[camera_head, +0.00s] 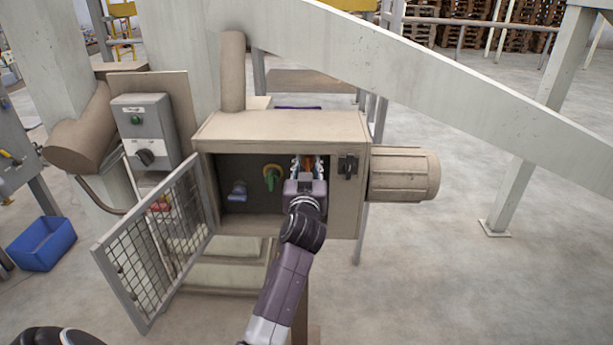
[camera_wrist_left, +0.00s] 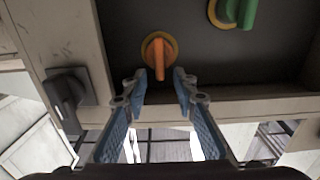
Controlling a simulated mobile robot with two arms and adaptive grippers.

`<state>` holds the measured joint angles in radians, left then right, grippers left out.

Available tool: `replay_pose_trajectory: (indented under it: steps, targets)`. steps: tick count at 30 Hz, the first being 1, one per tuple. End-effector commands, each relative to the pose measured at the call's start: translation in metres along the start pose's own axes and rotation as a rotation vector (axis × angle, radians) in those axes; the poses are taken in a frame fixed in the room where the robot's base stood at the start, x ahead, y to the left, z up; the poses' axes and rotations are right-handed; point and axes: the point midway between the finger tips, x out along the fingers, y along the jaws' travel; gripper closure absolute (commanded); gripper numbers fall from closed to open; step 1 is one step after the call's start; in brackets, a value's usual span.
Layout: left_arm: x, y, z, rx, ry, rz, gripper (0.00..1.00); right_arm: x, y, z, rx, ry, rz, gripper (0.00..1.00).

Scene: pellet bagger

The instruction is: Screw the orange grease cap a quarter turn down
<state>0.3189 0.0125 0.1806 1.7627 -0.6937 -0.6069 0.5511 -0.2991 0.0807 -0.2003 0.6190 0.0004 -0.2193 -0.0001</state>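The orange grease cap (camera_head: 308,163) sits in the open box at its right side, mostly hidden behind my left gripper. In the left wrist view the cap (camera_wrist_left: 158,50) is round with a bar-shaped grip. My left gripper (camera_head: 306,172) reaches into the box. In the left wrist view its two blue fingers (camera_wrist_left: 160,92) are apart, with the free end of the grip showing between the tips. No contact with the cap is visible. My right gripper is not seen.
A black latch (camera_head: 347,165) is on the right edge. A motor (camera_head: 403,174) sticks out on the right.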

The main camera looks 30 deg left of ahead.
Motion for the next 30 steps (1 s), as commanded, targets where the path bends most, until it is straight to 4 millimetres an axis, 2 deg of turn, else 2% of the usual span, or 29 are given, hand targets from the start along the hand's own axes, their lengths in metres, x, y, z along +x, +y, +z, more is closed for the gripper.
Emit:
replay_pose_trajectory:
  steps: [9, 15, 21, 30]
  targets:
    - [-0.065, 0.000, 0.002, -0.002, -0.003, 0.001, 0.74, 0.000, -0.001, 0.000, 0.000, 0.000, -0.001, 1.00]
    - [-0.095, 0.001, 0.001, -0.002, -0.001, 0.001, 0.74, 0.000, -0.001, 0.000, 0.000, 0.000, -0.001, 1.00]
    - [-0.105, 0.000, -0.001, -0.001, 0.000, -0.001, 0.74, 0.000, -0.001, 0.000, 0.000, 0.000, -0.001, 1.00]
    - [-0.105, 0.000, 0.000, 0.000, 0.000, -0.001, 0.74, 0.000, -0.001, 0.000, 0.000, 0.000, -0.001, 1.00]
